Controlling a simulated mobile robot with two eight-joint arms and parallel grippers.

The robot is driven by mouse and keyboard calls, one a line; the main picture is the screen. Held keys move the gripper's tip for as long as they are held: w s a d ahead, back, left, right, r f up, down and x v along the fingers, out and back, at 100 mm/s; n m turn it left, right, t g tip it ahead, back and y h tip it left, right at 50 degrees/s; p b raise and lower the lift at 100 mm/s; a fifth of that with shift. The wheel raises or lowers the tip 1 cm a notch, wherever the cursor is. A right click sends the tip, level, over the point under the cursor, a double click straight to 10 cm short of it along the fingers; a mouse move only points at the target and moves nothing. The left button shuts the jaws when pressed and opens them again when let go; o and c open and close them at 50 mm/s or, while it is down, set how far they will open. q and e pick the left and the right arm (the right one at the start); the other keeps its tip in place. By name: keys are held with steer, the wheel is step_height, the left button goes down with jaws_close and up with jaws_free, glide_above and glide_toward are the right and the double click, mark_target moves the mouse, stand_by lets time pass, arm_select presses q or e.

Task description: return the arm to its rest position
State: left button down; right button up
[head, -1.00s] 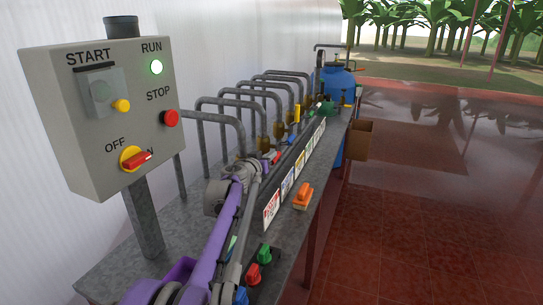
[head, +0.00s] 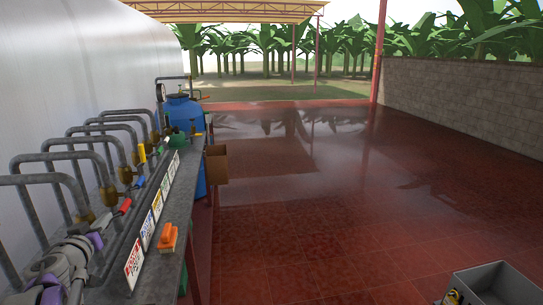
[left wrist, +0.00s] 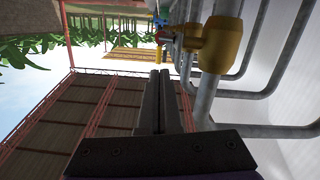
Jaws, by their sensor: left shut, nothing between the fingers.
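My left arm, purple and grey, comes in at the lower left of the head view. Its gripper (head: 96,238) is beside the near pipes and valves at the bench's back, close to a red-handled valve (head: 125,207). In the left wrist view the two dark fingers (left wrist: 161,76) are together with nothing between them. A brass valve body (left wrist: 205,42) on a grey pipe shows to the right of the fingertips in that view. I cannot tell the exact gap between them. My right gripper is not in view.
Bent grey pipes (head: 75,157) line the bench along the white wall. Labelled cards (head: 134,264) and an orange-topped brush-like block (head: 168,238) sit along the bench. A blue tank (head: 186,115) and brown box (head: 216,164) are farther back. The red floor (head: 330,220) is largely clear.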

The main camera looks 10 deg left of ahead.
arm_select(q)
steer(key=s+d+r+n+y+p, duration=0.1)
steer(key=s+d+y+p, duration=0.15)
steer(key=d, duration=0.35)
steer(key=s+d+f+m+g+h+p, duration=0.2)
steer(key=s+d+f+g, duration=0.3)
steer(key=s+d+f, duration=0.5)
steer(key=s+d+f+m+g+h+p, duration=0.3)
steer(key=s+d+f, duration=0.6)
steer(key=s+d, duration=0.5)
steer(key=d+m+g+h, duration=0.1)
steer(key=d+g+h, duration=0.1)
steer(key=d, duration=0.1)
steer(key=shift+s+f+p, duration=0.3)
steer(key=shift+f+p, duration=0.05)
steer(key=shift+s+a, duration=0.1)
steer(key=shift+a, duration=0.05)
